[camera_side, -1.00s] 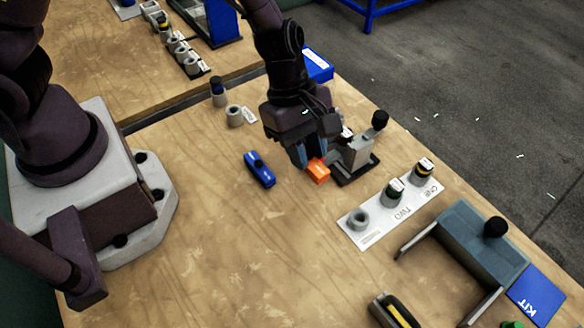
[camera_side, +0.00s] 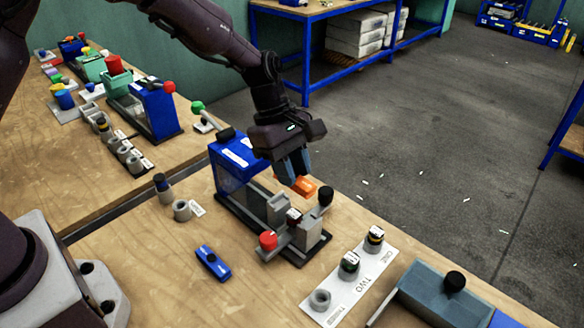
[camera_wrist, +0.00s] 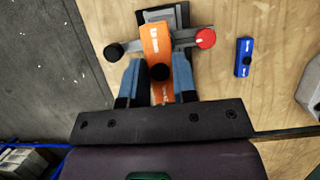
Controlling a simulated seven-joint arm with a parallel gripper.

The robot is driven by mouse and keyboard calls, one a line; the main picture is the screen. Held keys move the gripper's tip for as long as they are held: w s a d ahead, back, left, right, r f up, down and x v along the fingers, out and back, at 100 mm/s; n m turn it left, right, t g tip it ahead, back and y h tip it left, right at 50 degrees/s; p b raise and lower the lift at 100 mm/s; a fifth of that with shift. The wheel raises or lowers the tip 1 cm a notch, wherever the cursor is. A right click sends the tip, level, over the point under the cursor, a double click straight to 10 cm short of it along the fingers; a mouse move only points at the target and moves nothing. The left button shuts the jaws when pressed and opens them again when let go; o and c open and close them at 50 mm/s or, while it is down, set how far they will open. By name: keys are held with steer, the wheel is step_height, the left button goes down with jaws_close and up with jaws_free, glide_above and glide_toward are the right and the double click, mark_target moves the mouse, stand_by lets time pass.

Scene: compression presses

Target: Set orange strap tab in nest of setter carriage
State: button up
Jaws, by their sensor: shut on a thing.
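My gripper (camera_side: 292,176) is shut on the orange strap tab (camera_side: 305,187) and holds it in the air above the setter. In the wrist view the tab (camera_wrist: 156,42) points away between my fingers (camera_wrist: 157,80), with a black round part on it. The setter has a blue body (camera_side: 238,153) and a grey carriage (camera_side: 306,234) with a red knob (camera_side: 268,240) and a black knob (camera_side: 325,195). In the wrist view the tab overlaps the carriage between the red knob (camera_wrist: 206,38) and black knob (camera_wrist: 114,52), hiding its middle. I cannot make out the nest.
A blue tab-like piece (camera_side: 213,262) lies on the bench left of the setter. A white label plate (camera_side: 349,288) with several grey cups stands at the front right. Grey rings (camera_side: 182,211) stand at the left.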

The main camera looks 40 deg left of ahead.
steer(key=shift+f, duration=3.6)
steer(key=o, duration=1)
steer(key=shift+r, duration=0.1)
